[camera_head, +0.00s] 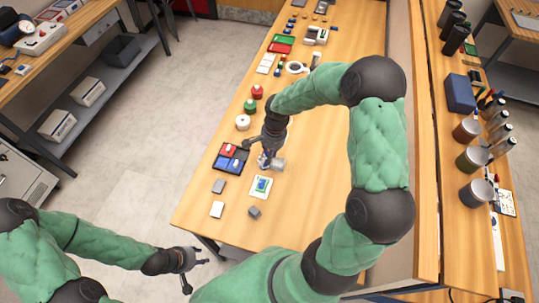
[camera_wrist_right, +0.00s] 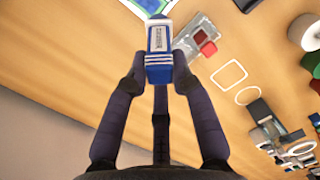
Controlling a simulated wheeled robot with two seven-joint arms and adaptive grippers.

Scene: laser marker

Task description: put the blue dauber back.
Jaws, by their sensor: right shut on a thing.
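My right gripper (camera_head: 266,158) is shut on the blue dauber, a blue block with a white labelled face, just above the table. In the right wrist view the dauber (camera_wrist_right: 159,52) sits between the fingertips (camera_wrist_right: 159,72). In the head view it is mostly hidden by the fingers. My left gripper (camera_head: 194,270) is open and empty, low at the left, off the table's front edge.
A grey block (camera_head: 278,164) is close by the right gripper. A white card with a blue-green print (camera_head: 261,187) and a small grey cube (camera_head: 254,211) lie nearer. Red (camera_head: 257,92) and green (camera_head: 250,105) round items stand further back. Bare wood lies to the right.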

